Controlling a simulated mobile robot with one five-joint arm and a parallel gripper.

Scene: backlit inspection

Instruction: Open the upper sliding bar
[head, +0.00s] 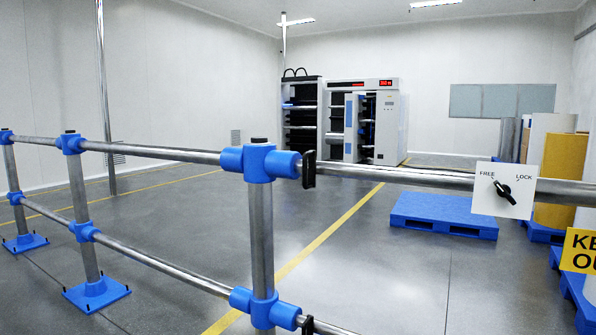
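The upper sliding bar (420,178) is a silver tube running across the right half of the head view, from the blue joint on the post (261,200) to the right edge. A black handle (309,169) stands on it just right of the blue joint. A white plate (485,203) marked FREE and LOCK is on the bar, with a black knob (504,190). One end of the knob points up and left toward FREE. The bar spans the opening right of the post. My gripper is not in view.
A fixed railing (150,151) with blue fittings runs left from the post. A lower bar (330,328) shows at the bottom edge. Beyond are a blue pallet (443,214), tall rolls (560,180), a yellow KEEP OUT sign (579,250) and open grey floor.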

